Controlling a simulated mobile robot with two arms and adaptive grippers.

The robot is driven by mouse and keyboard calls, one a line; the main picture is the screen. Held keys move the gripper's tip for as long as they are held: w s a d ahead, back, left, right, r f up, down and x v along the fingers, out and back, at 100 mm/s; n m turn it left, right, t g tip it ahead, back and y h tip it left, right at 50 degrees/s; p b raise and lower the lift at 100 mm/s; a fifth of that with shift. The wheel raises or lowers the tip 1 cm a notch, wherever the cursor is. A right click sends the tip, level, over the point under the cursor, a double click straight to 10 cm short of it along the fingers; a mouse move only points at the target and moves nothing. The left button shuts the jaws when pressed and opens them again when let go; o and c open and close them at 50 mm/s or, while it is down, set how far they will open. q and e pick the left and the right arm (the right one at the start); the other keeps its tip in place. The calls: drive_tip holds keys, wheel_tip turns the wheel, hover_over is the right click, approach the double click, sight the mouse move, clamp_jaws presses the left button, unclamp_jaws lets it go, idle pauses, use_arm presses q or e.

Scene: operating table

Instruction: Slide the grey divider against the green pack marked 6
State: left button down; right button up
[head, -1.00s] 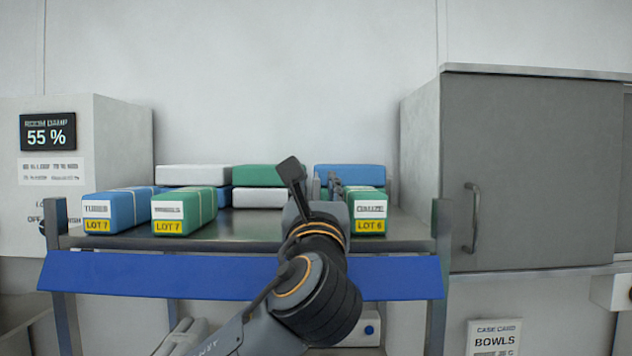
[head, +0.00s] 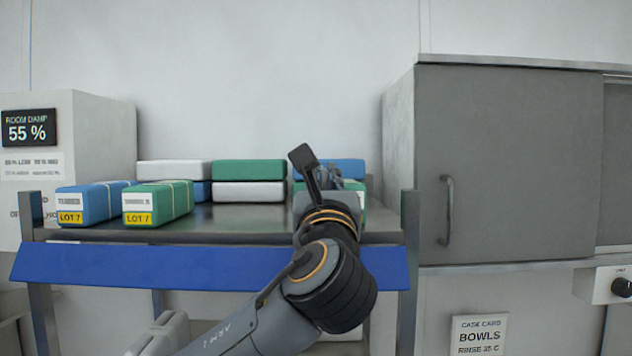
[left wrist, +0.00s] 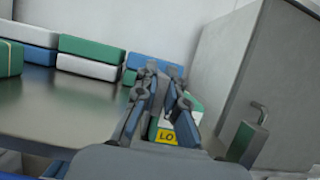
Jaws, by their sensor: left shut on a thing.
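My left gripper (head: 328,180) reaches over the right part of the metal shelf and is shut on the grey divider. In the left wrist view the gripper (left wrist: 161,72) shows its two fingers at the divider, which they mostly hide. The green pack marked 6 (left wrist: 191,103) is just right of and below the fingers there, with part of its yellow label visible and the number hidden. In the head view my wrist covers most of that pack. I cannot tell whether the divider touches it. My right gripper is not in view.
A blue pack (head: 88,205) and a green pack (head: 158,203), both with LOT 7 labels, stand at the shelf's left front. White, green and blue packs are stacked behind. The shelf middle (head: 245,220) is bare. A grey cabinet (head: 510,160) stands on the right.

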use_arm(q)
drive_tip(key=shift+d, duration=0.55)
drive_tip(key=shift+a, duration=0.2)
drive_tip(key=c, duration=1.4)
unclamp_jaws()
drive_tip(key=shift+a, duration=1.3)
drive_tip(key=shift+d, duration=0.55)
drive_tip(key=shift+s, duration=0.15)
drive_tip(key=v, duration=1.1)
drive_tip(key=shift+s+a+f, duration=0.15)
drive_tip(key=shift+s+f, duration=0.15)
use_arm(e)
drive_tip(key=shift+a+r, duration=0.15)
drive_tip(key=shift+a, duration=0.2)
